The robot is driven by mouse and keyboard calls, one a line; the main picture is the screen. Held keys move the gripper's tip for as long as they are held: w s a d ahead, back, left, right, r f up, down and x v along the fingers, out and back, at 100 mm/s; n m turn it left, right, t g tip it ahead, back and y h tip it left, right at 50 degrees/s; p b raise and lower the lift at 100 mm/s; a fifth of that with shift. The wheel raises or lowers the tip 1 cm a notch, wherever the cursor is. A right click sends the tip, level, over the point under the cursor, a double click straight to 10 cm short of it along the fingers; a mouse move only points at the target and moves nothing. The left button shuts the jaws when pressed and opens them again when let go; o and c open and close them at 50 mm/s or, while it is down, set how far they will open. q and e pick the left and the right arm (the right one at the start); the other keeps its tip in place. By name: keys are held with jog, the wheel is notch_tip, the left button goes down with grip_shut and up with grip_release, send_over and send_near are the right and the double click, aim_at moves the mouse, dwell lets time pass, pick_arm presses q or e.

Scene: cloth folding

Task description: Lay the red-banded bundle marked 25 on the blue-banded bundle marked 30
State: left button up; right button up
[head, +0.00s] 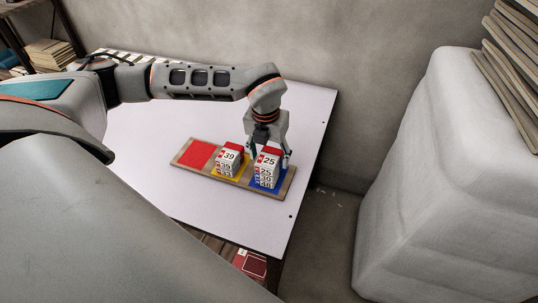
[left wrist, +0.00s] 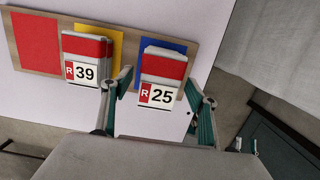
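The red-banded bundle marked 25 (head: 268,160) is on top of a stack on the blue square (head: 284,184) of a wooden board. It also shows in the left wrist view (left wrist: 162,78). Below it in the head view are more labelled layers (head: 266,180); their small numbers are hard to read, and a blue band cannot be made out. My left gripper (head: 271,159) is above this stack, pointing down, with one finger on each side of the 25 bundle. In the left wrist view the fingers (left wrist: 157,82) are spread, with a gap at the left finger. My right gripper is out of view.
A red-topped bundle marked 39 (head: 229,156) tops the stack on the yellow square (head: 243,170), close beside my left gripper. The red square (head: 195,154) is empty. The white table (head: 150,150) is clear around the board. A wrapped grey block (head: 430,180) stands right of the table.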

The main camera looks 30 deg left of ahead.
aim_at(267, 161)
pick_arm(q)
jog(key=shift+r, duration=0.55)
notch_tip(267, 161, up, 11)
jog(key=s, duration=0.1)
jog(key=shift+s+d+p, duration=0.2)
jog(key=shift+s+p, duration=0.05)
jog(key=shift+p, duration=0.15)
jog(key=shift+s, duration=0.1)
